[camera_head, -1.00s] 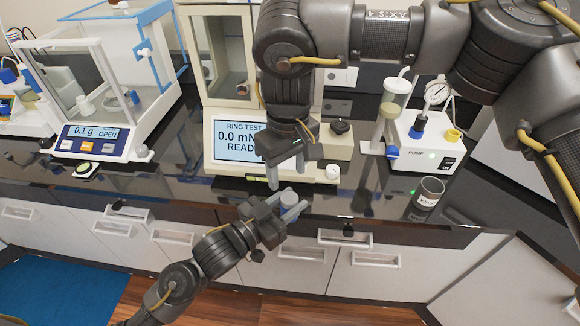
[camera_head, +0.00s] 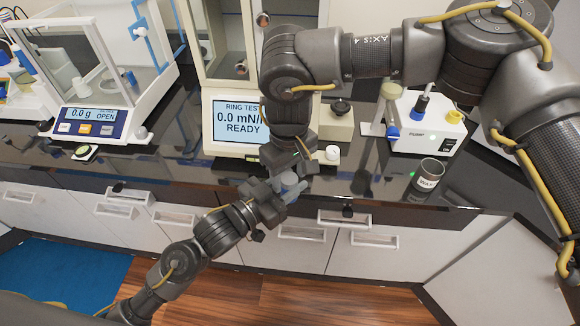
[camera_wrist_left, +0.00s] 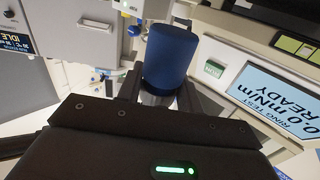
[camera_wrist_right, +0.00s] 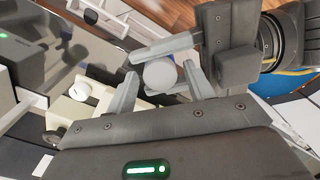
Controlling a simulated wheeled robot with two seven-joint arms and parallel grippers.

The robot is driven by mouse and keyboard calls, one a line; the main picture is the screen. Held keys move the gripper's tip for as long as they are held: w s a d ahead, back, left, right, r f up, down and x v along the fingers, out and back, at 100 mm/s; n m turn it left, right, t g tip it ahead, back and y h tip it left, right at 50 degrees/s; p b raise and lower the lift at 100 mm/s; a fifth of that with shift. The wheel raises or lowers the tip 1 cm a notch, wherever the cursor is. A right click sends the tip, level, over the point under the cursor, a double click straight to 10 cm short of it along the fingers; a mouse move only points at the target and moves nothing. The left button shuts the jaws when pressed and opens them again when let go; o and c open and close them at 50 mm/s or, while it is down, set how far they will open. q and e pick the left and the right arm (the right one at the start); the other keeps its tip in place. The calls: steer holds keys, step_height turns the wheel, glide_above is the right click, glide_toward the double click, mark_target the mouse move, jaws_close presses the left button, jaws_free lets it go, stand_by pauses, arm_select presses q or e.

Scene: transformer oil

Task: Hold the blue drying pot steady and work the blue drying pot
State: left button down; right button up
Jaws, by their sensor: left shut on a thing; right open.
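The blue drying pot (camera_wrist_left: 170,58) stands up from my left gripper (camera_wrist_left: 158,98) in the left wrist view, blue above with a silvery lower part between the fingers.
The ring test instrument (camera_head: 236,125) reads 0.0 and READY behind the grippers. A balance (camera_head: 92,122) reading 0.0 g stands at left. A white pump unit (camera_head: 425,130) and a grey waste cup (camera_head: 429,174) are at right. Drawer handles (camera_head: 300,232) jut out below the counter.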

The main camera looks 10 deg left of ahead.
steer(key=c, duration=1)
steer(key=n, duration=0.3)
steer(key=o, duration=1.1)
steer(key=shift+r, duration=0.15)
